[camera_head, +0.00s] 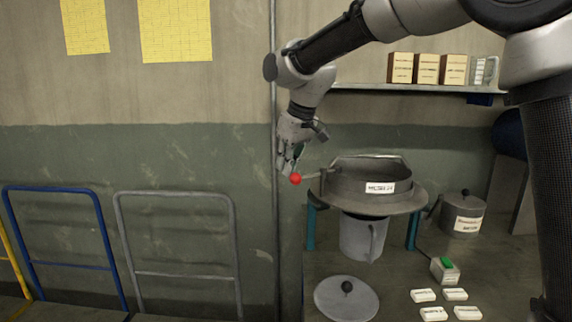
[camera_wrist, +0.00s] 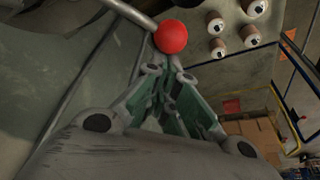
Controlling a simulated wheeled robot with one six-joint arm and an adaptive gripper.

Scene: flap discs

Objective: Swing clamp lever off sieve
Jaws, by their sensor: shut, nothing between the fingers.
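The sieve (camera_head: 372,186) is a round grey pan with a white label, set on a round plate on a blue-legged stand. The clamp lever is a thin metal rod ending in a red ball knob (camera_head: 295,179), which sticks out to the left of the sieve. In the wrist view the red knob (camera_wrist: 171,37) is just beyond the fingertips, with the lever rod (camera_wrist: 130,13) running up and left from it. My gripper (camera_head: 288,170) points down at the knob, shut and empty. In the wrist view its green-padded fingers (camera_wrist: 168,75) meet near the knob; whether they touch it I cannot tell.
A grey jug (camera_head: 362,238) stands under the sieve. A round lid (camera_head: 346,299), a green-buttoned box (camera_head: 445,270), several white blocks (camera_head: 455,294) and a lidded pot (camera_head: 463,214) are on the bench. A shelf (camera_head: 420,89) with boxes is behind. A vertical pipe (camera_head: 274,120) runs up the wall.

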